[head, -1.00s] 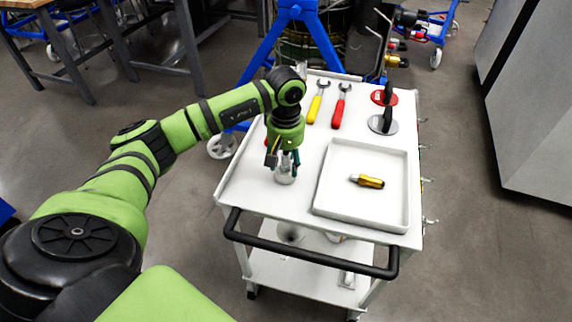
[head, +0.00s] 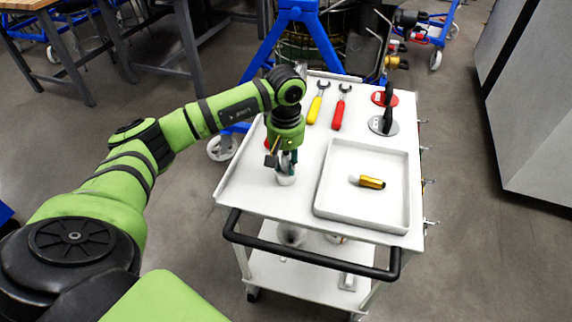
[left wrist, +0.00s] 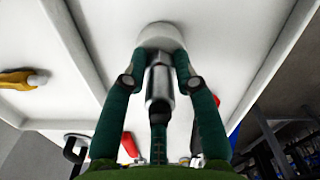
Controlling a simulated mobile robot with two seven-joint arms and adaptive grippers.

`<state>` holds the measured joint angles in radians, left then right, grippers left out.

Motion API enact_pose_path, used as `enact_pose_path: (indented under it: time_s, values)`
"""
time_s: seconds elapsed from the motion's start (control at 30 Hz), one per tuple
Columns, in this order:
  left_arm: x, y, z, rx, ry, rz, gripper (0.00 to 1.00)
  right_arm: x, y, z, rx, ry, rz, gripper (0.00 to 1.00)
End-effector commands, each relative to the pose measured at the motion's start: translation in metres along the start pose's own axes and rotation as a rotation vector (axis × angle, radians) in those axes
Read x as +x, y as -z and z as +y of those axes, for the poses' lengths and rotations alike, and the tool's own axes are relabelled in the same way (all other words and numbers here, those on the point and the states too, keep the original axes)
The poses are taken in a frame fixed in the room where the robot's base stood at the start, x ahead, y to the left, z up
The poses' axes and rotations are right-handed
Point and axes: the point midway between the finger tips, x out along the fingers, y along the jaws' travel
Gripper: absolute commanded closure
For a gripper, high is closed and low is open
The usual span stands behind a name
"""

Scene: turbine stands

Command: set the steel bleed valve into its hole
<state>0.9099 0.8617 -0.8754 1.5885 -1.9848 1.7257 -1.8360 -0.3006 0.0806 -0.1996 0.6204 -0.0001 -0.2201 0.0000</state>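The steel bleed valve (left wrist: 159,84) is a bright metal cylinder with a stepped body, seen between my left gripper's fingers in the left wrist view. My left gripper (head: 286,168) points down over the left part of the white cart top. In the left wrist view its dark green fingertips (left wrist: 160,62) close in on both sides of the valve. A short white round piece (head: 286,180) stands right below the fingers; it also shows beyond the valve in the left wrist view (left wrist: 160,36). I cannot make out a hole. My right gripper is out of view.
A yellow wrench (head: 316,108) and a red wrench (head: 339,113) lie behind. A dark upright piece (head: 388,115) stands on a round base. A black handle (head: 310,259) borders the front.

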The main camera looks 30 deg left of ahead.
Motion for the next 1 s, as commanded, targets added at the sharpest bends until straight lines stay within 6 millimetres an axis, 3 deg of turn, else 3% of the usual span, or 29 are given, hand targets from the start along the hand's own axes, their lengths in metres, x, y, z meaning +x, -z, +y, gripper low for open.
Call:
enact_pose_path:
  time_s: [1.0]
  values:
    - [-0.014,0.0,0.0,0.0,0.0,0.0,1.0,-0.008,0.001,0.0,0.0,0.001,0.001,0.6]
